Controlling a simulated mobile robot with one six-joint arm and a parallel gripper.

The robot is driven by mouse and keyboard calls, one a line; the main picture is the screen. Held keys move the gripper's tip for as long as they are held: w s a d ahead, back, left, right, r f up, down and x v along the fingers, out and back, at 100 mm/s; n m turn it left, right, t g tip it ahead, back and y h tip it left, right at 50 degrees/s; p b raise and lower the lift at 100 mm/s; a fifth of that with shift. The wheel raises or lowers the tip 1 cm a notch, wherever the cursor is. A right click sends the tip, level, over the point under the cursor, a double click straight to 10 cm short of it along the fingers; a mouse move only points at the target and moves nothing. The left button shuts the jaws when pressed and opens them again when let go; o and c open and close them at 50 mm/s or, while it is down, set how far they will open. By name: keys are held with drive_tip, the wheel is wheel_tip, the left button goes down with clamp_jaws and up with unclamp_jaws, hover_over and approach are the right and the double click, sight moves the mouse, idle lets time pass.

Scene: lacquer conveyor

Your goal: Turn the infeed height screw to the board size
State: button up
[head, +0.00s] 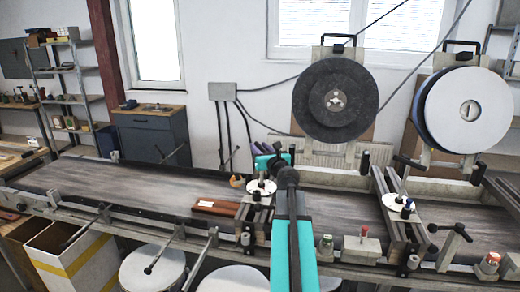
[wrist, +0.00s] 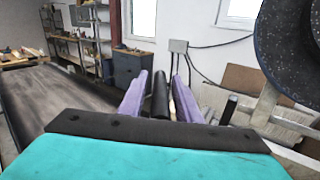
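The infeed height screw appears to be the upright knob on a white dial (head: 262,187), at the left side of the roller frame on the conveyor. A reddish-brown board (head: 215,207) lies on the belt left of the dial.
A second white dial (head: 398,202) stands farther right. Two large discs, one dark (head: 335,99) and one pale (head: 468,109), rise behind the conveyor. Lever handles line the front rail. The belt (head: 110,188) is clear at the left.

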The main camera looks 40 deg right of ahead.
clamp_jaws()
drive_tip(key=shift+f+n+t+y+b, duration=0.1)
drive_tip(key=shift+n+t+y+b, duration=0.4)
drive_tip(key=shift+y+b, duration=0.4)
drive_tip(key=shift+n+y+b, duration=0.5)
drive_tip(key=shift+n+y, duration=0.1)
drive_tip(key=shift+y, duration=0.2)
drive_tip(key=n+y+b, duration=0.2)
drive_tip(key=y, duration=0.1)
drive_tip(key=n+y+b, duration=0.3)
drive_tip(key=y+b, duration=0.1)
drive_tip(key=y, duration=0.1)
drive_tip(key=shift+w+a+n+y, duration=0.1)
drive_tip(key=shift+a+n+y, duration=0.2)
drive_tip(key=shift+a+n, duration=0.1)
drive_tip(key=n+g+y+b, duration=0.1)
drive_tip(key=n+g+y, duration=0.1)
drive_tip(key=y, duration=0.1)
drive_tip(key=n+g+y+b, duration=0.2)
drive_tip(key=y, duration=0.1)
drive_tip(key=a+n+g+y+b, duration=0.1)
drive_tip(key=n+g+y+b, duration=0.1)
drive_tip(key=n+y, duration=0.1)
drive_tip(key=shift+s, duration=0.35)
drive_tip(key=shift+s+n+g+y, duration=0.1)
drive_tip(key=shift+n+g+y, duration=0.2)
drive_tip(key=shift+g+y, duration=0.15)
